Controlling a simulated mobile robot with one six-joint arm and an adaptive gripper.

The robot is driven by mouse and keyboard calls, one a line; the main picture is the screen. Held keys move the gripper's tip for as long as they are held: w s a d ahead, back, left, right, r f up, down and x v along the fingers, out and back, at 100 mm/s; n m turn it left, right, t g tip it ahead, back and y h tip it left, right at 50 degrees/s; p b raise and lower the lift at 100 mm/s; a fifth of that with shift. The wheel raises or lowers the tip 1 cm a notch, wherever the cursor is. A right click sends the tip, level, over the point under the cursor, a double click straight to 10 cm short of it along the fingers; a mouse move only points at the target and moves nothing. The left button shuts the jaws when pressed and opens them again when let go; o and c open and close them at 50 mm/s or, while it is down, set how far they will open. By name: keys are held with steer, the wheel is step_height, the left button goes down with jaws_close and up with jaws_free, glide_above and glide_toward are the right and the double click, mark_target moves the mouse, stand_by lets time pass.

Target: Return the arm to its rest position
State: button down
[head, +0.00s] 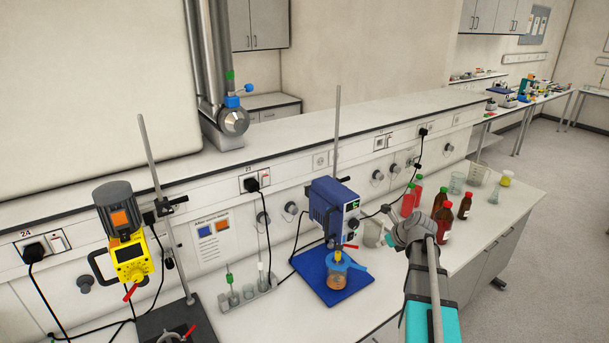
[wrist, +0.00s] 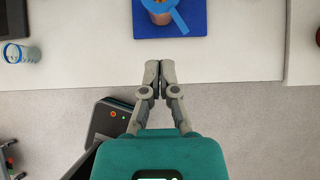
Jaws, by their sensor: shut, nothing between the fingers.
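My gripper (wrist: 160,68) shows in the wrist view with its two grey fingertips together, shut and empty. In that view the fingertips are over the pale bench front, below the blue mat (wrist: 199,28) in the picture and apart from it. In the head view my grey and teal arm (head: 431,287) reaches up from the bottom edge, right of the blue stirrer stand. I cannot make out the fingertips clearly there.
A yellow-and-black stirrer (head: 128,250) is at left. Red and brown bottles (head: 464,207) stand beyond my arm. Open floor (head: 545,270) lies to the right.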

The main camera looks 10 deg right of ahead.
steer(key=s+a+f+n+g+h+b, duration=0.1)
steer(key=s+a+f+n+b, duration=0.4)
steer(key=n, duration=0.5)
steer(key=s+a+f+n+g+h+b, duration=0.1)
steer(key=s+a+f+n+g+b, duration=0.3)
steer(key=a+f+n+b, duration=0.5)
steer(key=s+a+f+n+g+b, duration=0.2)
steer(key=s+a+f+n+b, duration=0.5)
steer(key=a+f+n, duration=0.4)
steer(key=shift+s+n+h, duration=0.4)
steer(key=shift+n, duration=0.5)
steer(key=shift+f, duration=0.1)
